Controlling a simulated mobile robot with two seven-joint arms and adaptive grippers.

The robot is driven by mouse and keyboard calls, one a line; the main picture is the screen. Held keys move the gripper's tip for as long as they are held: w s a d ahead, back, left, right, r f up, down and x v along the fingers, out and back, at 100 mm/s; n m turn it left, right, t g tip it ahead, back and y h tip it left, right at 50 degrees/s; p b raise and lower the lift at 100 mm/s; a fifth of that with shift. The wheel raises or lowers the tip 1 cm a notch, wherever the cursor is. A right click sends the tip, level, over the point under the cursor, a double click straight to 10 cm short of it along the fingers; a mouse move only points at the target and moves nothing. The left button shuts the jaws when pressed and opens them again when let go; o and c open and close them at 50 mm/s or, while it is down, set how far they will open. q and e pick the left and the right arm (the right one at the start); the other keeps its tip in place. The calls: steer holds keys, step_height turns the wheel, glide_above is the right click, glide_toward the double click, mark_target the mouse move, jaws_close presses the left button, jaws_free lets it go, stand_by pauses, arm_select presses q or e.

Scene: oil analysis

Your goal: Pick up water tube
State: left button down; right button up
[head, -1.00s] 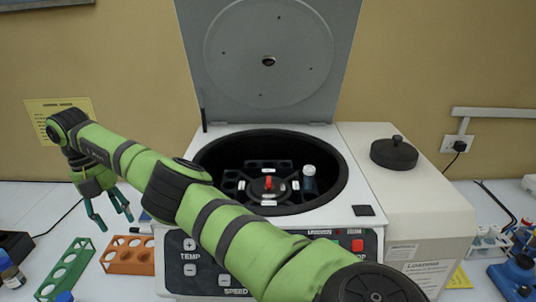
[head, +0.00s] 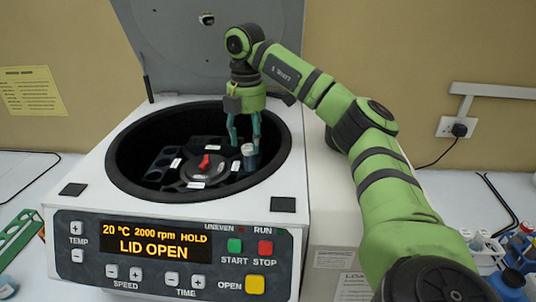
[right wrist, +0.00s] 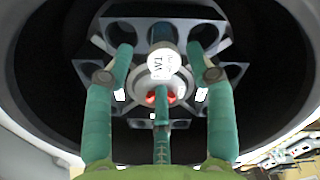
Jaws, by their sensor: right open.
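The tube (head: 249,158) stands in a rotor slot of the open centrifuge (head: 80,208). It has a blue body and a white cap. In the right wrist view its white cap (right wrist: 165,66) carries dark lettering that I cannot read surely. My right gripper (head: 244,132) points down into the bowl, over the tube. Its green fingers are open, and in the right wrist view they spread around the cap without visibly closing on it. The tube's lower part is hidden in the rotor. My left gripper is not in view.
The rotor's centre has a red knob (head: 204,161). The dark bowl wall (head: 125,160) surrounds the rotor, and the raised lid (head: 190,60) stands behind. The panel (head: 160,250) reads LID OPEN. A green rack (head: 18,232) is at the left.

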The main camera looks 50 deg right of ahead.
mark_target(251, 147)
steer(key=shift+w+a+f+p, duration=0.2)
steer(key=shift+a+f+p, duration=0.35)
steer(key=shift+a+f, duration=0.15)
steer(key=shift+s+d+f+p, duration=0.15)
steer(key=shift+s+f+p, duration=0.05)
steer(key=shift+f+p, duration=0.4)
steer(key=shift+s+d+f, duration=0.15)
steer(key=shift+d+f, duration=0.1)
steer(key=shift+f, duration=0.35)
steer(key=shift+s+d+f, duration=0.1)
steer(key=shift+d+f, duration=0.15)
steer(key=shift+f, duration=0.35)
steer(key=shift+w+f, duration=0.15)
steer(key=shift+f, duration=0.2)
steer(key=shift+a, duration=0.2)
steer(key=shift+r, duration=0.1)
steer(key=c, duration=1.1)
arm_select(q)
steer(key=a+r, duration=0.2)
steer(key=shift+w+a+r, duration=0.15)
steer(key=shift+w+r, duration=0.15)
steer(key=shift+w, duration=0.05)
arm_select(e)
jaws_close()
